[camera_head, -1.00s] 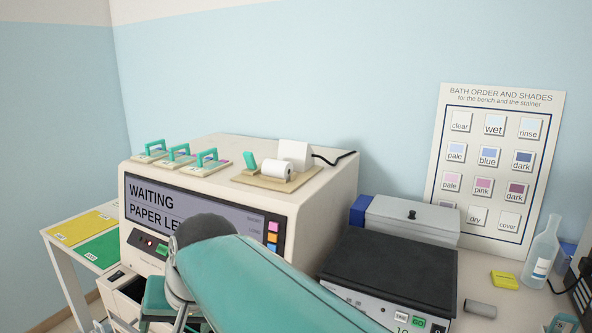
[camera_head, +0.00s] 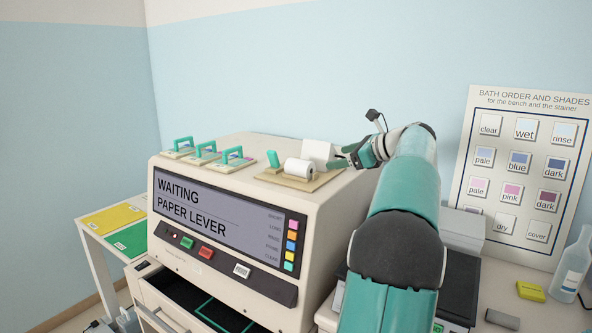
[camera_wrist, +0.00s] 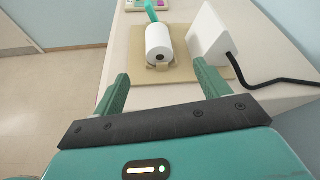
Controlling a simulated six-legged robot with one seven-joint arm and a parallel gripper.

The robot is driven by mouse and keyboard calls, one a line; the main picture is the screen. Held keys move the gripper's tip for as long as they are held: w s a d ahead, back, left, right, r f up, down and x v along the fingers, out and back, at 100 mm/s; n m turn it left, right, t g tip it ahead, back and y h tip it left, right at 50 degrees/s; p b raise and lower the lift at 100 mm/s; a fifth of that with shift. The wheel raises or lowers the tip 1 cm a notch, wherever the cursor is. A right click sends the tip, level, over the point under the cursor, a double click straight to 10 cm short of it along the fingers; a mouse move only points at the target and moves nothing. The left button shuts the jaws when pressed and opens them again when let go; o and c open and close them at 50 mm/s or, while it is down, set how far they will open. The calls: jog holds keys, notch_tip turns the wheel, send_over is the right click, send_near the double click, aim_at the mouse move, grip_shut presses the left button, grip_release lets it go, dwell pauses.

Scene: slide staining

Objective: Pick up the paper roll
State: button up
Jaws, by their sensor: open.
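The white paper roll (camera_head: 299,168) lies on its side on a tan board on top of the large stainer. In the wrist view the roll (camera_wrist: 158,42) sits in a small tan holder, its dark core end facing me. My gripper (camera_wrist: 160,83) is open, its two green fingers apart, with nothing between them. The roll lies ahead of the fingertips, about midway between them. In the head view my gripper (camera_head: 343,158) is at the right edge of the board, right of the roll.
A white block (camera_wrist: 210,35) with a black cable stands right of the roll. A teal lever (camera_head: 273,159) is at its left. Several green-handled racks (camera_head: 206,150) stand further left on the stainer (camera_head: 225,225). The stainer's screen reads "WAITING PAPER LEVER".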

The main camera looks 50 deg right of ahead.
aim_at(312, 163)
jog(key=x, duration=0.8)
jog(key=shift+a+x, duration=0.2)
jog(key=shift+x, duration=2.6)
jog(key=shift+s+f, duration=0.1)
jog(key=c, duration=1.2)
notch_tip(312, 163, up, 10)
jog(key=shift+f, duration=0.15)
jog(key=shift+m+y, duration=0.6)
jog(key=shift+m, duration=0.2)
jog(key=shift+d+f, duration=0.2)
jog(key=shift+f, duration=1.95)
jog(key=shift+d+f, duration=0.15)
jog(key=shift+f, duration=1.95)
jog(key=shift+f, duration=0.55)
jog(key=o, duration=1.2)
